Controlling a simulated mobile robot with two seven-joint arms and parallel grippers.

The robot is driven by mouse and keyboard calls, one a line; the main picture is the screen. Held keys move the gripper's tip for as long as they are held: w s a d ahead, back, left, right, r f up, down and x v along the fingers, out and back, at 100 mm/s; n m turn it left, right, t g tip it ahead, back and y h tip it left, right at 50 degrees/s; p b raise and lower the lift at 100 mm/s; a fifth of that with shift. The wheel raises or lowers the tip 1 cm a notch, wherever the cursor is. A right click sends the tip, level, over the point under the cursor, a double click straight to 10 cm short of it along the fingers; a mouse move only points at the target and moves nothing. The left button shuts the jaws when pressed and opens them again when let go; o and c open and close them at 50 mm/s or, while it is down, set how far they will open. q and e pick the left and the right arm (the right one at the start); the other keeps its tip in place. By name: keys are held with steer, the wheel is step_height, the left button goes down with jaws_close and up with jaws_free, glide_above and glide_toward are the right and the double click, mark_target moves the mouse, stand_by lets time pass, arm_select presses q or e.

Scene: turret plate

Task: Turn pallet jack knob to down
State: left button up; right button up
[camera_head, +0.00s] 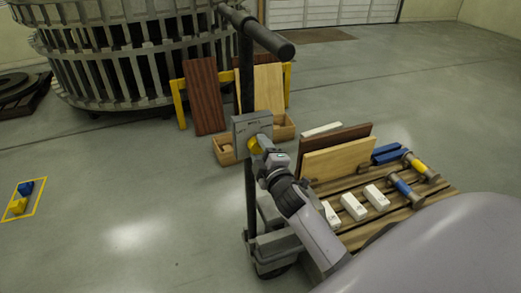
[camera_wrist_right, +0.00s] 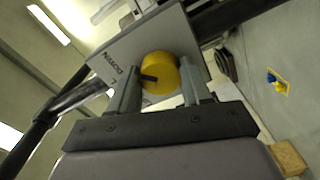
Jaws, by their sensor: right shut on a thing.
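The pallet jack's yellow knob (camera_head: 253,145) sits on a grey plate (camera_head: 240,128) fixed to the jack's upright post. My right gripper (camera_head: 259,147) reaches it from the lower right and is shut on it. In the right wrist view the knob (camera_wrist_right: 162,68) is between the two fingers of the right gripper (camera_wrist_right: 160,86). A black mark on the knob's face lies toward its left side in that view. Lettering that seems to read DOWN is on the plate left of the knob; other labels are partly hidden or too small to read. My left gripper is not in view.
The jack's black handle (camera_head: 262,35) rises above the plate. A wooden pallet (camera_head: 350,238) at the right bears boards, white blocks and blue-and-yellow cylindrical parts. Leaning boards (camera_head: 203,97) and a slatted round structure (camera_head: 115,60) stand behind. Open floor (camera_head: 120,190) lies left.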

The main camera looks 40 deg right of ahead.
steer(key=shift+m, duration=0.5)
steer(key=o, duration=1.1)
steer(key=shift+c, duration=0.2)
steer(key=shift+s, duration=0.1)
steer(key=v, duration=0.7)
steer(key=shift+a, duration=0.1)
